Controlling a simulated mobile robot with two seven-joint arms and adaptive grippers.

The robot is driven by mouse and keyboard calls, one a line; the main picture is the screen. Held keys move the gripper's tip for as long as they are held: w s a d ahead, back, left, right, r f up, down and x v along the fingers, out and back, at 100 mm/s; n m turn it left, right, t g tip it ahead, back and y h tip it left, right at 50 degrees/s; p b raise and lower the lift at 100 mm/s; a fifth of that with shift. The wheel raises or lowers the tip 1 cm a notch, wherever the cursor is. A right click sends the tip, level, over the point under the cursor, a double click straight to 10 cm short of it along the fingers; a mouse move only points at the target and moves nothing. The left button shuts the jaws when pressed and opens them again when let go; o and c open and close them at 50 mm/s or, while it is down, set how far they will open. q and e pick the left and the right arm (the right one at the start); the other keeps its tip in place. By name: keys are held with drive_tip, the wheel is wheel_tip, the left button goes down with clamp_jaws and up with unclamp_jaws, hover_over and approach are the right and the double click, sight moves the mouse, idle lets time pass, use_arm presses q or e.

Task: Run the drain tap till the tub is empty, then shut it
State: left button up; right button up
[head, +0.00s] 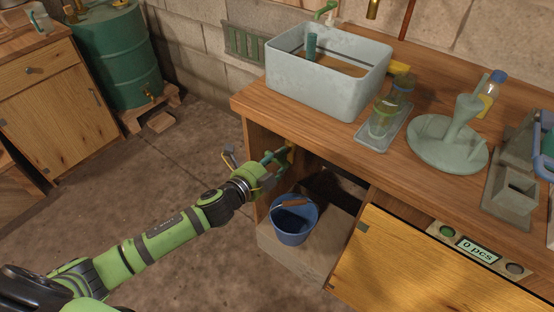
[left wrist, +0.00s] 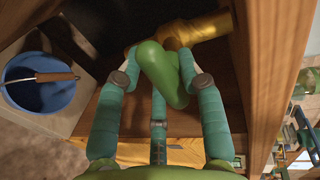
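The tub (head: 318,84) is a pale grey basin on the wooden bench, with a brownish layer and a teal upright piece inside. Under the bench, the brass drain tap (left wrist: 205,27) has a green handle (left wrist: 163,72). In the head view the tap (head: 290,146) is partly hidden by my left gripper (head: 280,157). In the left wrist view, the teal fingers of this gripper (left wrist: 161,62) sit on both sides of the handle and appear closed on it. A blue bucket (head: 293,225) with a wooden grip stands below. No stream is clearly visible. My right gripper is not in view.
A tray (head: 370,137) with a green-tinted jar, a pale green stand (head: 447,145) and a capped bottle (head: 490,92) stand on the bench. The bucket rests on a block (head: 285,255). A green barrel (head: 115,55) stands back left. The floor at left is clear.

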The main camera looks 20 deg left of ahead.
use_arm(q)
clamp_jaws()
drive_tip(key=n+h+p, duration=0.1)
drive_tip(key=n+p, duration=0.1)
drive_tip(key=n, duration=0.1)
drive_tip(key=shift+r, duration=0.1)
drive_tip(key=n+h+p, duration=0.1)
drive_tip(key=n, duration=0.3)
drive_tip(key=shift+s+d+p, duration=0.1)
drive_tip(key=shift+d+p, duration=0.05)
drive_tip(key=shift+p, duration=0.15)
drive_tip(key=n+h, duration=0.1)
drive_tip(key=n, duration=0.2)
drive_tip(key=shift+r, duration=0.1)
drive_tip(key=shift+d+r+n+h, duration=0.1)
drive_tip(key=shift+n+h, duration=0.3)
drive_tip(key=shift+n, duration=1.9)
